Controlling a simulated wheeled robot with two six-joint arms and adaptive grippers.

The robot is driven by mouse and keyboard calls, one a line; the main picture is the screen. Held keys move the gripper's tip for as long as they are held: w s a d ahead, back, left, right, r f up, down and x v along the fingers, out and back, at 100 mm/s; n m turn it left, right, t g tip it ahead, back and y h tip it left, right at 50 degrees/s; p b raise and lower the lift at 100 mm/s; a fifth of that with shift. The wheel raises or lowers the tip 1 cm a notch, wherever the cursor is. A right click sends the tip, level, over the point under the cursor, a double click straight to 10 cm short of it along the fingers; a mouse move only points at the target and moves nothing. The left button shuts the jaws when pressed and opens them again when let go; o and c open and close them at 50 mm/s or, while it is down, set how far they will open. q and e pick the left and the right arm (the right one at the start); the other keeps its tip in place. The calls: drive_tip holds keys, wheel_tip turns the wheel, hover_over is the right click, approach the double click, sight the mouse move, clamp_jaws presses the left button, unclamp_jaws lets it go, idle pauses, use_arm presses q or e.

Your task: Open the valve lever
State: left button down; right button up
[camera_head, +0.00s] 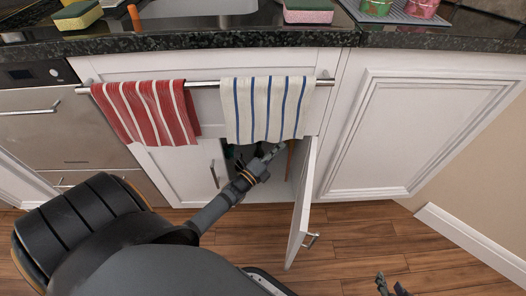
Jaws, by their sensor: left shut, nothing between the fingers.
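No valve lever can be made out; the inside of the cabinet (275,190) under the counter is dark and partly hidden by my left arm and the hanging towels. My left gripper (277,149) reaches into the cabinet opening, just below the striped towel. It is shut with nothing between its fingers. A dark greenish shape (236,154) shows in the shadow to the left of it, too unclear to name. A brown upright piece (291,160) stands just to the right of it. My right gripper (391,286) is low at the bottom edge, over the floor, its fingers apart and empty.
The right cabinet door (304,200) stands open towards me, close to the right of my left arm. The left door (187,170) is closed. A red striped towel (147,110) and a blue striped towel (265,108) hang on a rail. Wooden floor (350,240) is clear at right.

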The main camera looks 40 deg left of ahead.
use_arm(q)
drive_tip(key=r+p+v, duration=0.1)
drive_tip(key=p+v, duration=0.1)
drive_tip(key=v, duration=0.6)
use_arm(e)
drive_tip(key=s+f+g, duration=0.2)
drive_tip(key=s+g, duration=0.2)
drive_tip(key=s, duration=0.2)
drive_tip(key=shift+s+f, duration=0.15)
drive_tip(key=shift+s, duration=0.15)
